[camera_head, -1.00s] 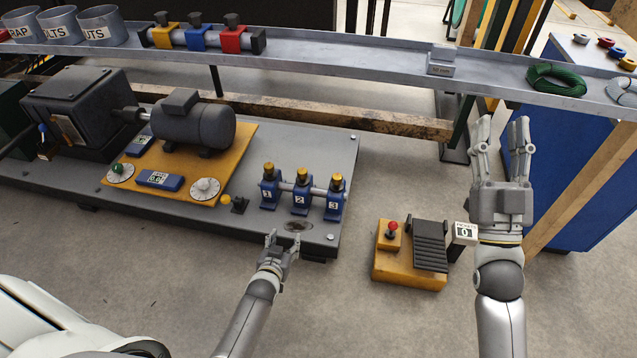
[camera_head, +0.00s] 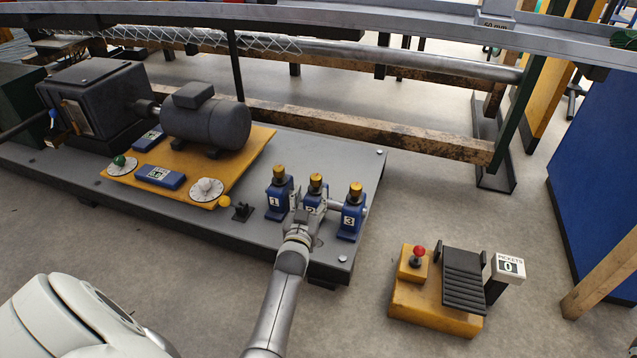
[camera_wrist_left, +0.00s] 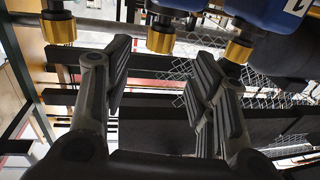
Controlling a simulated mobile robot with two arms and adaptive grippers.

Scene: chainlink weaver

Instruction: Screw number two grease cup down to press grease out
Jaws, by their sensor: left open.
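Three blue grease cups with brass caps stand in a row on the grey base plate, labelled 1, 2 and 3. Number two grease cup (camera_head: 315,183) is the middle one, its body partly hidden by my left gripper (camera_head: 308,210). The left gripper is open, just in front of that cup. In the left wrist view, the middle brass cap (camera_wrist_left: 160,40) shows between the open fingers (camera_wrist_left: 162,60), beyond their tips; whether they touch is not clear. Number one cup (camera_head: 279,190) is to the left and number three cup (camera_head: 352,212) to the right. The right gripper is out of view.
A motor (camera_head: 205,125) and an orange panel (camera_head: 232,172) with dials lie to the left. A yellow pedal box (camera_head: 435,308) with a red-topped lever stands on the floor at right.

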